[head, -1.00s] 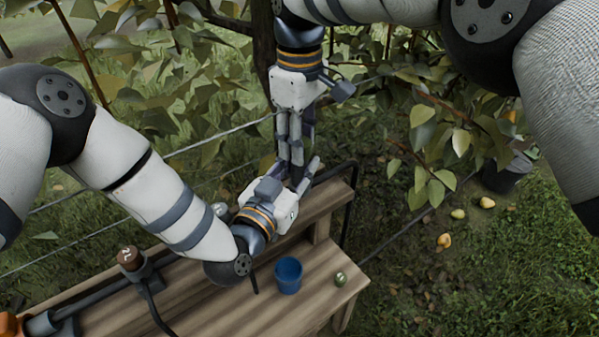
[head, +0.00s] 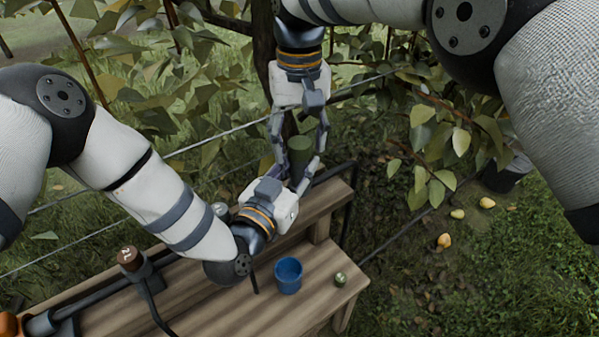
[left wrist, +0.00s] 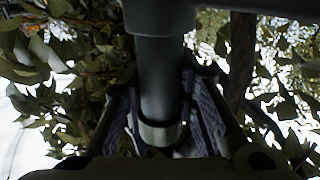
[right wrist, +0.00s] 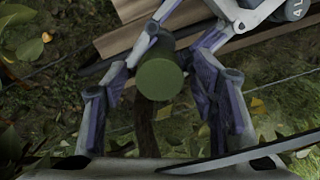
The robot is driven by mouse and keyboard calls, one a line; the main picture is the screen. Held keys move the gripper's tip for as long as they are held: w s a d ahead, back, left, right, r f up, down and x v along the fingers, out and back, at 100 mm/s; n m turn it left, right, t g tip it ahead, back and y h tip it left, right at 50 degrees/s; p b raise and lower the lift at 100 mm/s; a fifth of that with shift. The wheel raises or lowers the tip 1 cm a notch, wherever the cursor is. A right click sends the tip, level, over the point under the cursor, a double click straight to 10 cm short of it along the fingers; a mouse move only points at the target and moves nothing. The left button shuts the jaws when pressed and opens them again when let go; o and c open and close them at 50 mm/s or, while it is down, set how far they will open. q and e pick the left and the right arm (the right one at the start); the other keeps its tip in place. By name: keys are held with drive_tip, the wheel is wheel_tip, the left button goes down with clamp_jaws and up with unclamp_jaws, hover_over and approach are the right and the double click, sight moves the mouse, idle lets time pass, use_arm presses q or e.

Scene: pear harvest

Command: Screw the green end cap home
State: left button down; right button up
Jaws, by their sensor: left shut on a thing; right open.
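The green end cap (head: 299,150) is a dull green cylinder, upright between the two grippers. Its round end faces the camera in the right wrist view (right wrist: 160,79). My right gripper (head: 297,163) comes down from above and is open, with one finger on each side of the cap and gaps showing. My left gripper (head: 291,180) is shut on a dark grey tube (left wrist: 160,75), which stands between its purple pads in the left wrist view. A paler ring (left wrist: 159,132) circles the tube low in that view. I cannot tell how far the cap sits on the tube.
Below lies a wooden bench (head: 235,312) with a blue cup (head: 288,275) and a small green round item (head: 340,279). A capped pipe fitting (head: 129,258) stands at its left. Wires and leafy branches are close behind; yellow pears (head: 444,240) lie on the grass at right.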

wheel_tip(320, 180, up, 4)
drive_tip(key=shift+r, duration=0.25)
drive_tip(key=shift+c, duration=0.4)
drive_tip(key=n, duration=0.4)
drive_tip(key=shift+s+a+r+n, duration=0.2)
drive_tip(key=shift+s+a+n, duration=0.05)
drive_tip(key=shift+n, duration=0.05)
drive_tip(key=n, duration=0.3)
drive_tip(key=shift+a+r+n, duration=0.1)
drive_tip(key=shift+r+n, duration=0.2)
drive_tip(key=n, duration=0.3)
drive_tip(key=shift+r+n, duration=0.3)
drive_tip(key=shift+r, duration=0.1)
drive_tip(key=n, duration=0.2)
drive_tip(key=r+n, duration=0.1)
drive_tip(key=n, duration=0.3)
drive_tip(key=shift+w+d+r, duration=0.25)
drive_tip(key=shift+d+r, duration=0.05)
drive_tip(key=shift+d, duration=0.05)
